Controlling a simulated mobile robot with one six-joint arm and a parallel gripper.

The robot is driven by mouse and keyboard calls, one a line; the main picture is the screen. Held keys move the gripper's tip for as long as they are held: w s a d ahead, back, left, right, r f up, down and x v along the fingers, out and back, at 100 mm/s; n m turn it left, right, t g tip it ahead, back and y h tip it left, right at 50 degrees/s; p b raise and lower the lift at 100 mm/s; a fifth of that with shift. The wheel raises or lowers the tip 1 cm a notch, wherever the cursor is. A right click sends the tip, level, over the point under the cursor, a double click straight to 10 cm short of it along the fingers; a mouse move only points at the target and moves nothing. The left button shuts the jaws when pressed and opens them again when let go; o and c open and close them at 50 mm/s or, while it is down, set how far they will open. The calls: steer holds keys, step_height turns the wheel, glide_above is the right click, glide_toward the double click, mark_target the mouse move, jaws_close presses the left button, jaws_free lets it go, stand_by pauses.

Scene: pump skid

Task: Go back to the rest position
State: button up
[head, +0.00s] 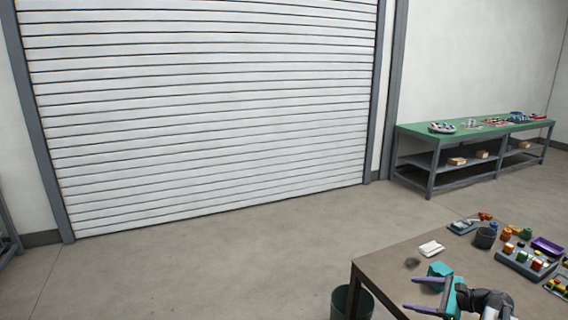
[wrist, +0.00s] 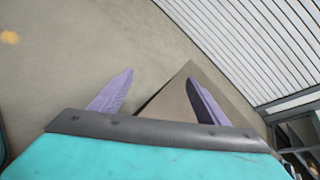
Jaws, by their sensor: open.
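My gripper (head: 424,294) shows at the bottom right of the head view, over the near left part of the brown table (head: 385,268). Its two purple fingers are spread apart with nothing between them. In the wrist view the gripper (wrist: 160,95) is also open and empty, with a table corner (wrist: 180,98) and grey floor beyond the fingers. My arm is partly cut off by the lower edge of the head view.
The table holds a white cloth (head: 431,249), a dark cup (head: 485,238), a purple tray (head: 547,246) and several coloured parts. A dark green bin (head: 340,303) stands by the table's left end. A green-topped bench (head: 470,132) stands at the back right. Floor before the shutter (head: 200,100) is clear.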

steer(key=s+a+f+n+g+h, duration=0.35)
steer(key=a+f+n, duration=0.35)
steer(key=a, duration=0.4)
steer(key=s+a+f+n+g+h, duration=0.25)
steer(key=s+a+f+n, duration=0.3)
steer(key=a+n, duration=0.4)
steer(key=s+a+f+n+g+h, duration=0.2)
steer(key=s+a+f+n+g, duration=0.35)
steer(key=a, duration=0.65)
steer(key=s+f+g+b, duration=0.1)
steer(key=s+f+b, duration=0.5)
steer(key=f, duration=0.6)
steer(key=s+f+g+b, duration=0.1)
steer(key=s+f+b, duration=0.5)
steer(key=s+f, duration=0.4)
steer(key=s+f+n+g+b, duration=0.1)
steer(key=s+f+b, duration=0.6)
steer(key=f, duration=0.9)
steer(key=shift+s+f+g, duration=0.15)
steer(key=shift+s+g, duration=0.3)
